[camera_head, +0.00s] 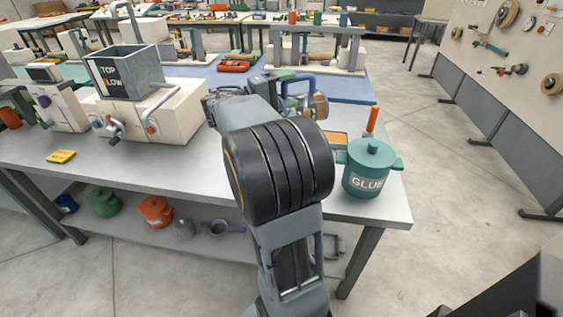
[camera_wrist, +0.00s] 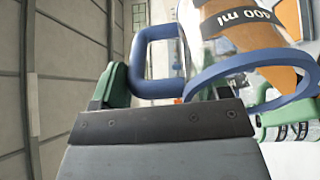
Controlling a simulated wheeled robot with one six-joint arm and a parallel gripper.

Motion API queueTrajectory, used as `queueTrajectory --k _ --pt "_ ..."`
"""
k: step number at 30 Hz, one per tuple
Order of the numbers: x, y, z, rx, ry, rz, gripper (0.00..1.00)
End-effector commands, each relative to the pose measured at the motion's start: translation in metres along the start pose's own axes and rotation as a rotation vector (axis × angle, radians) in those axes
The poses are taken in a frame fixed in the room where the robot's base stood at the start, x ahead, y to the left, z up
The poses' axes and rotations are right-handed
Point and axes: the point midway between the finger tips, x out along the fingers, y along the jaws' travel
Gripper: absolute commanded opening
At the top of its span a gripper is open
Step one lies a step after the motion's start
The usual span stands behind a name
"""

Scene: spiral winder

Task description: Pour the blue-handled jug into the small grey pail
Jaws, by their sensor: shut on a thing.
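The jug (camera_head: 319,106) is clear with a brownish-orange content, and its blue handle (camera_head: 298,84) shows beyond my wrist. My gripper (camera_head: 284,80) is shut on the blue handle, and the jug is held at the far side of the arm. In the wrist view the handle (camera_wrist: 152,62) stands between my green-padded fingers, with a blue band (camera_wrist: 205,82) and a "400 ml" label beside it. The jug looks slanted there; its exact tilt is hard to tell. I cannot make out the small grey pail on the tabletop; my arm covers part of the bench.
A teal GLUE pot (camera_head: 368,174) stands at the bench's right end, near an orange stick (camera_head: 372,120). A cream machine with a grey hopper (camera_head: 124,74) is on the left. Coloured pots, including an orange one (camera_head: 155,211), sit on the lower shelf. Open floor lies right.

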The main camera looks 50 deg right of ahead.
Motion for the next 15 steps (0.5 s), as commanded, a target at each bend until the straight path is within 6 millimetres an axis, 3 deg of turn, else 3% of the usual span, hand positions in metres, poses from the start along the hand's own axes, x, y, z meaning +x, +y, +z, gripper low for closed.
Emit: queueTrajectory --k 15 --pt "-0.017 0.001 -0.004 -0.015 0.001 0.148 0.2"
